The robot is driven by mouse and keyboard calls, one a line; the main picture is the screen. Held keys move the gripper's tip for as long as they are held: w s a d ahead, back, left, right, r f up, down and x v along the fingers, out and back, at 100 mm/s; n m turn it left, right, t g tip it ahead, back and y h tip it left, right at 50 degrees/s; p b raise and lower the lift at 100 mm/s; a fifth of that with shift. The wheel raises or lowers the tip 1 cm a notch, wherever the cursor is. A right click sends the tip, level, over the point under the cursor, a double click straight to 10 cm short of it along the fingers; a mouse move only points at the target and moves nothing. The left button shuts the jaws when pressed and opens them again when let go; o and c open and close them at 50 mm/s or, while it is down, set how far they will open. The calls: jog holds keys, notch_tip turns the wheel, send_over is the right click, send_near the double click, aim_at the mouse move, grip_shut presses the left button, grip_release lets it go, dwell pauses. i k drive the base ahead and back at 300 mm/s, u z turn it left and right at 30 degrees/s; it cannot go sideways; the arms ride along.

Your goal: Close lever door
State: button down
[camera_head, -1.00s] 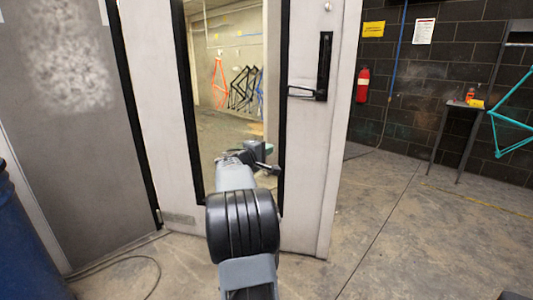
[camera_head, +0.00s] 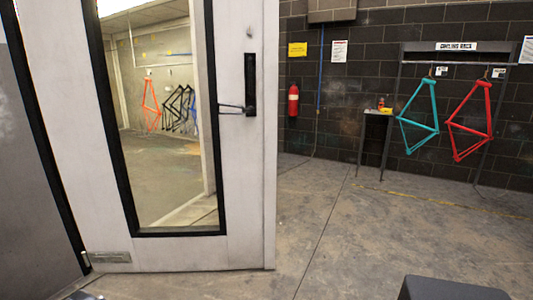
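The white lever door (camera_head: 248,200) stands at the left in the head view, with a tall black-edged window (camera_head: 165,185). Its right edge stands free, with open floor beyond it and no jamb against it in view, so the door looks open. A black handle plate (camera_head: 250,82) is on its right side, and a thin lever (camera_head: 232,109) points left from it, roughly level. My gripper is not in view, so I cannot see its state or where it is relative to the lever.
A grey panel (camera_head: 30,190) is left of the door. A small table (camera_head: 377,113), a red extinguisher (camera_head: 293,100), a teal bike frame (camera_head: 418,120) and a red bike frame (camera_head: 470,120) are along the back wall.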

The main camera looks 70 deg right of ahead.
aim_at(63, 40)
jog(key=u, duration=0.15)
jog(key=k, duration=0.35)
jog(key=z, duration=1.35)
jog(key=i, duration=0.8)
jog(key=z, duration=0.7)
jog(key=i, duration=1)
